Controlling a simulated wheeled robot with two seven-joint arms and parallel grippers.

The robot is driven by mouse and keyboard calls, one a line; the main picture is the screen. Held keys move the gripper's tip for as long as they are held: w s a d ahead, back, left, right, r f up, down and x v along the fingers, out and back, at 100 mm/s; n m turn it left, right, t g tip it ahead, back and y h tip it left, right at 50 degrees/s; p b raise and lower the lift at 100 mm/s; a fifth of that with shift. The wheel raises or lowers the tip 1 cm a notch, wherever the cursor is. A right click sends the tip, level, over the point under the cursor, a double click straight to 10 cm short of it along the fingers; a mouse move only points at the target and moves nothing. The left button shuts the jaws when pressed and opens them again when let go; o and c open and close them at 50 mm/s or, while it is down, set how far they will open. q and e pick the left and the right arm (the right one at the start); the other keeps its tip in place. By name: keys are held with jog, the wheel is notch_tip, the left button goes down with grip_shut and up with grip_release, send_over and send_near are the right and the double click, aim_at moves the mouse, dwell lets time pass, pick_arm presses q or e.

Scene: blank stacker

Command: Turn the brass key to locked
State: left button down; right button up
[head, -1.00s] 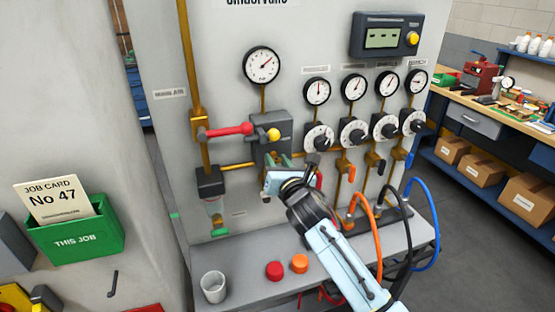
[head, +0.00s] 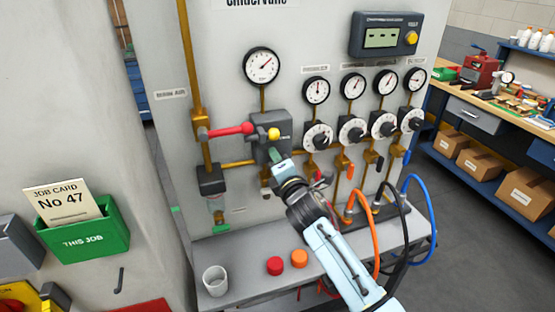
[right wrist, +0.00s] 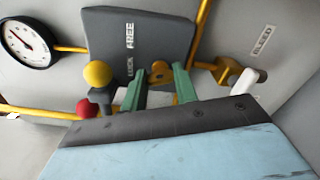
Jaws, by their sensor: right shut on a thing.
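The grey box (head: 285,122) on the panel carries the words LOCK and FREE, readable in the right wrist view (right wrist: 145,30). The brass key (right wrist: 160,71) is on this box, beside the lettering. My right gripper (head: 276,157) reaches up to the box's lower part; its green fingers show on either side of the key in the right wrist view (right wrist: 159,78). It is shut on the key. The key is hidden in the head view, and its exact pointing is hard to tell. My left gripper is not in view.
A yellow knob (head: 274,134) and a red lever (head: 232,130) sit close to the gripper. Gauges and black-and-white dials (head: 318,136) are to the right. Orange, black and blue hoses hang over the shelf (head: 245,258), which holds a white cup (head: 215,281) and red and orange caps.

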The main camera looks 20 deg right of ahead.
jog(key=shift+m, duration=2.1)
jog(key=o, duration=1)
jog(key=s, duration=1.3)
jog(key=shift+s+d, duration=0.2)
jog(key=shift+s, duration=0.05)
